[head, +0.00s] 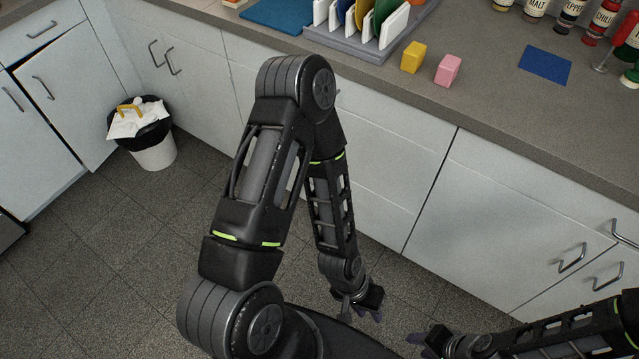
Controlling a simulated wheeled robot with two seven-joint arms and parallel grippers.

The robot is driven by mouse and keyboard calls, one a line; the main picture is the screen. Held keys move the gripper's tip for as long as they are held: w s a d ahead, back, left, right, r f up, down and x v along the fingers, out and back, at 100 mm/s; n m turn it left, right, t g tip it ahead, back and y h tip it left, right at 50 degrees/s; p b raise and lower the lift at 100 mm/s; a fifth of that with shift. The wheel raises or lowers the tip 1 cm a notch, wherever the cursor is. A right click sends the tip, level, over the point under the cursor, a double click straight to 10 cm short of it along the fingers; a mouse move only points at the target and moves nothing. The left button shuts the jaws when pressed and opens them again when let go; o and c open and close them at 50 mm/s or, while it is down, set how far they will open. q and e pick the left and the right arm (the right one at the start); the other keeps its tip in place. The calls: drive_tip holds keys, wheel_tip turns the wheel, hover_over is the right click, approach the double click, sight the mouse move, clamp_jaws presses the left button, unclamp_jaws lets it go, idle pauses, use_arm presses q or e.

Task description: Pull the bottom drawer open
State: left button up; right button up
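A bank of white drawer fronts (385,125) stands under the counter in the middle. Its bottom drawer front (382,222) is low, near the floor, and looks shut. My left arm covers much of this bank, and I cannot make out the bottom drawer's handle. My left gripper (360,312) hangs low in front of the bank, apart from it, with its fingers spread and nothing visible between them. My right gripper (428,341) is at the lower edge, right of the left one; its fingers are too small and dark to judge.
The grey counter (480,110) carries a plate rack (370,45), a yellow block (413,57), a pink block (448,70) and spice jars (570,12). A white bin (155,152) stands on the left. Cabinet fronts with handles (572,258) are on the right. The tiled floor (110,260) is clear at left.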

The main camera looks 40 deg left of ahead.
use_arm(q)
drive_tip(key=shift+f, duration=0.15)
use_arm(e)
drive_tip(key=shift+f, duration=0.1)
